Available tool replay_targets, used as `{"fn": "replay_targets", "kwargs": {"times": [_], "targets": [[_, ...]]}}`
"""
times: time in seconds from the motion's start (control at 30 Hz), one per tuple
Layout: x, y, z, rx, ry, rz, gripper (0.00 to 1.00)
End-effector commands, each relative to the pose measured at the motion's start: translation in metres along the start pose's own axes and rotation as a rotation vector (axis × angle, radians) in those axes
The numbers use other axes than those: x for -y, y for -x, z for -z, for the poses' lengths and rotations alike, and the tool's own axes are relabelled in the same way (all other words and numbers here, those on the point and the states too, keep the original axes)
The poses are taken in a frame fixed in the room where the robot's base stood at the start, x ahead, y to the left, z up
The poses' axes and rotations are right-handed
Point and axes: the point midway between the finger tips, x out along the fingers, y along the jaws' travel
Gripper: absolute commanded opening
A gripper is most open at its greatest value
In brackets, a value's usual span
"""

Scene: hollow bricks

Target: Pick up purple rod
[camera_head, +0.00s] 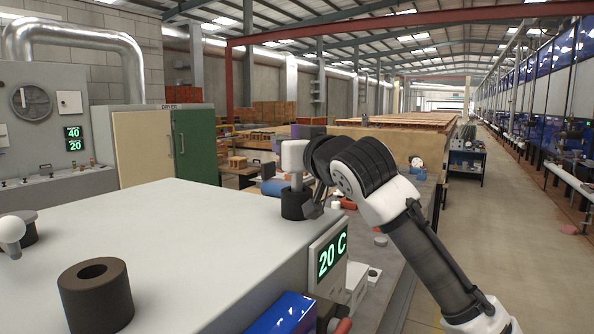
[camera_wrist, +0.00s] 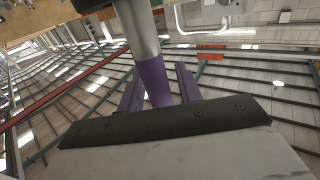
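The rod (camera_wrist: 144,35) shows in the wrist view, grey along most of its visible length and purple (camera_wrist: 157,82) at the end near my gripper's palm. My gripper (camera_wrist: 158,72) has its two dark purple-tinted fingers on either side of the purple part. A narrow gap shows on the right of the rod; the left finger partly overlaps it, so contact there is unclear. In the head view my white hand (camera_head: 293,155) is above a dark hollow cylinder (camera_head: 293,207), and a short grey shaft runs between them. The rod's purple part is hidden there.
The pale machine top (camera_head: 180,245) is mostly clear. Another hollow dark cylinder (camera_head: 95,297) stands on it at the front, and a white round knob (camera_head: 12,230) is at the left edge. A 20 C display (camera_head: 332,253) is on its side. A workbench with loose items lies behind.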

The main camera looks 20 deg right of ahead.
Motion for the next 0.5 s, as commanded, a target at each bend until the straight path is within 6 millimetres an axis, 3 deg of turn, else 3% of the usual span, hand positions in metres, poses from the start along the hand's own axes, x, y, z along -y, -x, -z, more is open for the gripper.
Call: {"fn": "replay_targets", "kwargs": {"times": [0.03, 0.27, 0.5], "targets": [[0.0000, 0.0001, 0.0000, 0.000, 0.000, 0.000, 0.28], [0.0000, 0.0003, 0.0000, 0.000, 0.000, 0.000, 0.00], [0.0000, 0.0004, 0.0007, -0.001, 0.000, 0.000, 0.00]]}}
